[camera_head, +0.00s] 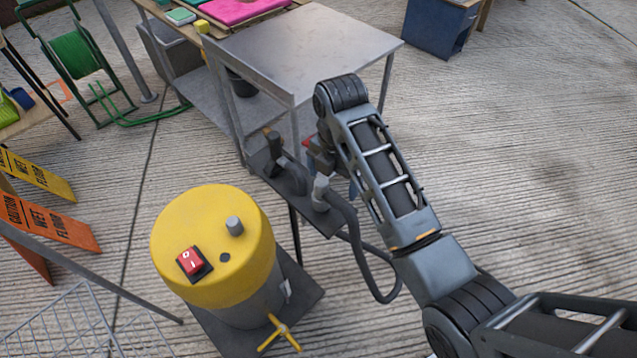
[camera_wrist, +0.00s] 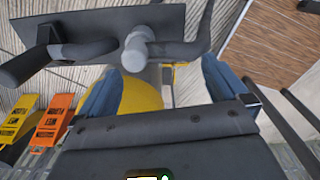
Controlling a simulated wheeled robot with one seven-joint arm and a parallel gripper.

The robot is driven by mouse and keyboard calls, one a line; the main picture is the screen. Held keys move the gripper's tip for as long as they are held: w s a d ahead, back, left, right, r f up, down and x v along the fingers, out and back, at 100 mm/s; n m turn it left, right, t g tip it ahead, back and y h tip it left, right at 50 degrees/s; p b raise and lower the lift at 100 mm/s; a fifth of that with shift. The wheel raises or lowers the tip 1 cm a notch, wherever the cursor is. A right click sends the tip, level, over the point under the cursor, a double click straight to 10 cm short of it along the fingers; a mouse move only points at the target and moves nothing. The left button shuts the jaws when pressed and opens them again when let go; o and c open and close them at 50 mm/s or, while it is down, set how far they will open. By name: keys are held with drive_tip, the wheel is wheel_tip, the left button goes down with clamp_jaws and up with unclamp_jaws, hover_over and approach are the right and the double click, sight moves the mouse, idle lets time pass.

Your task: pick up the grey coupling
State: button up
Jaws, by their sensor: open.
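The grey coupling (camera_head: 320,190) sits on a small dark plate (camera_head: 333,222), with a dark hose (camera_head: 368,268) joined to it. In the wrist view the coupling (camera_wrist: 137,48) is a light grey, stubby piece ahead of my fingers, left of the middle of the gap. My gripper (camera_head: 328,166) is largely hidden behind my arm in the head view. In the wrist view my gripper (camera_wrist: 160,72) has its two blue fingers wide apart with nothing held between them. The coupling appears beyond the fingertips; I cannot tell the exact distance.
A yellow-topped machine (camera_head: 190,235) with a red switch and a grey stub stands below left of the plate. A dark curved handle (camera_head: 275,145) rises from the plate's far end. A metal table (camera_head: 310,50) stands behind. Floor at right is clear.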

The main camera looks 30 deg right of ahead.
sight(328, 192)
drive_tip(key=shift+w, duration=0.5)
drive_tip(key=shift+w+f, duration=0.1)
drive_tip(key=shift+f, duration=0.05)
drive_tip(key=f, duration=0.7)
drive_tip(key=shift+w+a+f, duration=0.1)
drive_tip(key=shift+w+a, duration=0.05)
drive_tip(key=shift+w, duration=0.05)
drive_tip(key=shift+c, duration=0.2)
drive_tip(key=c, duration=0.8)
drive_tip(key=shift+c, duration=0.2)
